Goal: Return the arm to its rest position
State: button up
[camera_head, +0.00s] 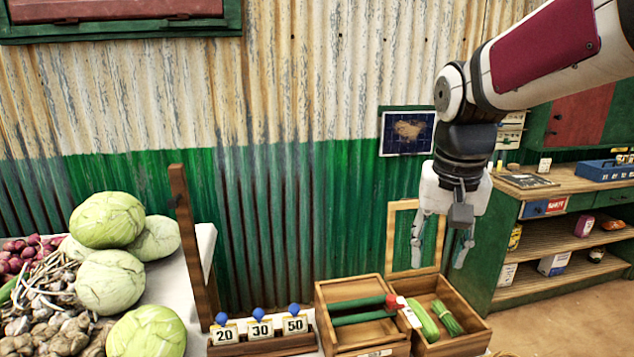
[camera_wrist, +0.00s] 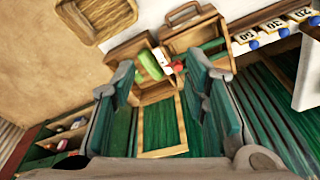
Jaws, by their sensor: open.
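My gripper (camera_head: 439,255) hangs from the arm at the right of the head view, fingers pointing down. Its fingers are spread apart with nothing between them. It is above and behind the wooden boxes on the stall, clear of them. In the wrist view the two fingers (camera_wrist: 160,68) frame the gap, and the boxes show beyond their tips. The left wooden box (camera_head: 334,295) holds dark green rods. The right wooden box (camera_head: 472,334) holds lighter green vegetables. A red-and-white piece (camera_head: 393,303) lies at the divide between them.
Price cards (camera_head: 260,329) with blue knobs stand left of the boxes. Cabbages (camera_head: 108,219) are piled at far left beside a wooden post (camera_head: 190,240). A wooden frame (camera_head: 391,240) stands behind the boxes. A green shelf unit (camera_head: 560,205) stands at right. A corrugated wall (camera_head: 290,130) closes the back.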

jog(key=s+f+n+t+p, duration=0.1)
jog(key=s+n+t, duration=0.1)
jog(key=s, duration=1.9)
jog(key=shift+d+n+y, duration=0.15)
jog(key=shift+n+y, duration=0.15)
jog(key=shift+n, duration=0.4)
